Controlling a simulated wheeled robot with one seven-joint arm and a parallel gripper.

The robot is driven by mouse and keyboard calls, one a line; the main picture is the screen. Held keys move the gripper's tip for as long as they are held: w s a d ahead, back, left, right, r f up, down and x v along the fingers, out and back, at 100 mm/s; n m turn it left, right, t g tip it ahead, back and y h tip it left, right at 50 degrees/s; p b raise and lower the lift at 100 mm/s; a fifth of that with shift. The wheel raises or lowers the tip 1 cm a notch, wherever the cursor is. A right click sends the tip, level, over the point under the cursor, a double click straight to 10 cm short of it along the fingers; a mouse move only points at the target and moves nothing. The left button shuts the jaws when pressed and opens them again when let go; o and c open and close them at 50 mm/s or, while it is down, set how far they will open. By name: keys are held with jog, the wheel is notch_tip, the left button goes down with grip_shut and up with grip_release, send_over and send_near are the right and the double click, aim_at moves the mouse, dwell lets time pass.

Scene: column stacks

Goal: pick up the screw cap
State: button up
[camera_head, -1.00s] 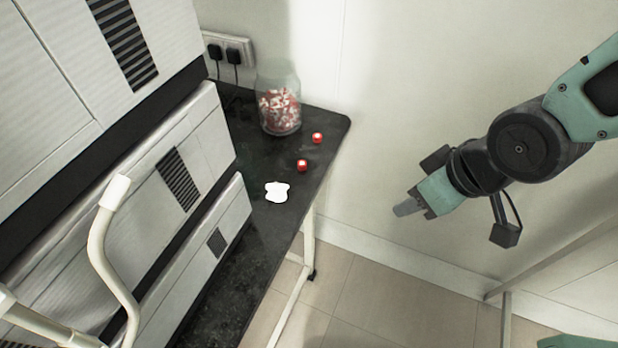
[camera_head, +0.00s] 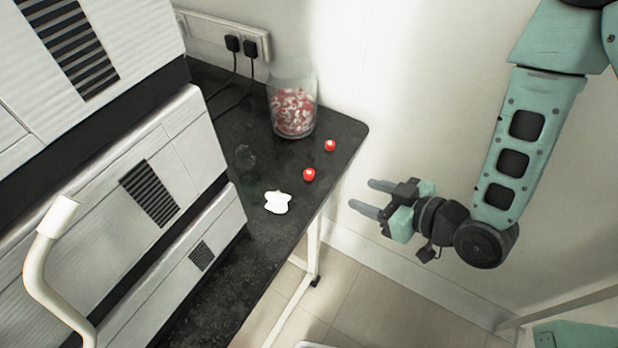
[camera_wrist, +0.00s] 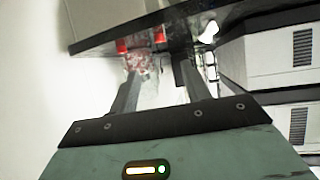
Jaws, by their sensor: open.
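Two small red pieces lie on the dark table top, one nearer (camera_head: 309,174) and one farther (camera_head: 330,145). Either could be the screw cap; they are too small for me to tell. Two red pieces also show in the wrist view (camera_wrist: 122,46) (camera_wrist: 159,34). A white wavy-edged flat shape (camera_head: 277,202) lies left of them and shows in the wrist view (camera_wrist: 208,32). My gripper (camera_head: 361,193) is open and empty, its fingers pointing left toward the table, apart from it and right of its edge. In the wrist view my gripper (camera_wrist: 158,70) has both fingers spread.
A clear jar (camera_head: 293,108) of red and white pieces stands at the table's back. A faint clear object (camera_head: 245,157) sits left of the red pieces. Stacked grey units (camera_head: 150,190) flank the table (camera_head: 262,232) on the left. A wall socket (camera_head: 225,36) with plugs is behind.

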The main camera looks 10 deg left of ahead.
aim_at(311, 173)
jog(key=b+x, duration=0.3)
jog(key=x, duration=0.2)
jog(key=b+x, duration=0.3)
jog(key=x, duration=0.2)
jog(key=b+x, duration=0.3)
jog(key=x, duration=0.2)
jog(key=shift+w+a+r, duration=0.2)
jog(key=shift+w+a, duration=0.1)
jog(key=shift+a, duration=0.05)
grip_shut()
